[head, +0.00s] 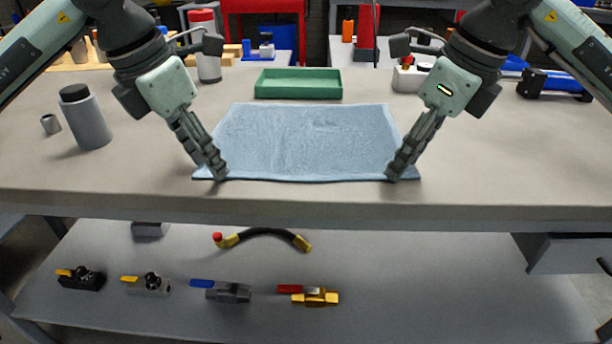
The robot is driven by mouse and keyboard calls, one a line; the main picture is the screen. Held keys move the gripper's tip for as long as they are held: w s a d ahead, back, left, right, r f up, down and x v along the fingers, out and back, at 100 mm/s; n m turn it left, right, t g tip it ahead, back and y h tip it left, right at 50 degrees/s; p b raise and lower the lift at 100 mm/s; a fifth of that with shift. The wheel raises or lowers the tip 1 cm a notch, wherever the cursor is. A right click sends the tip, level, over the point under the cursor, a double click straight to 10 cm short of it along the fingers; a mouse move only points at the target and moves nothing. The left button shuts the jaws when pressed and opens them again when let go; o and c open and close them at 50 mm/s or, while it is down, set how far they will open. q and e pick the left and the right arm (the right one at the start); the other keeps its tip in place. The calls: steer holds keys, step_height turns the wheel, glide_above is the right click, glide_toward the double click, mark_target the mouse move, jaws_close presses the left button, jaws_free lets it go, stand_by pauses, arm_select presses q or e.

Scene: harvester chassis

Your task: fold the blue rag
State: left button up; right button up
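The blue rag (307,140) lies flat and spread out on the grey workbench, its near edge close to the bench's front edge. My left gripper (220,175) points down at the rag's near left corner, with its fingertips at the cloth. My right gripper (393,175) points down at the near right corner in the same way. The fingers of each gripper look close together. I cannot tell whether cloth is pinched between them, as the fingertips hide those spots.
A green tray (298,83) stands just behind the rag. A grey bottle (86,118) and a small metal sleeve (50,124) stand at left. A blue and black cylinder (555,84) lies at right. Several valves and a hose (265,233) lie on the lower shelf.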

arm_select(q)
steer(key=shift+f+b, duration=0.25)
steer(key=shift+b, duration=0.05)
arm_select(e)
steer(key=shift+f, duration=0.25)
arm_select(q)
steer(key=c, duration=0.4)
arm_select(e)
steer(key=c, duration=0.4)
arm_select(q)
steer(key=shift+f, duration=0.1)
jaws_close()
arm_select(e)
steer(key=shift+f, duration=0.1)
jaws_close()
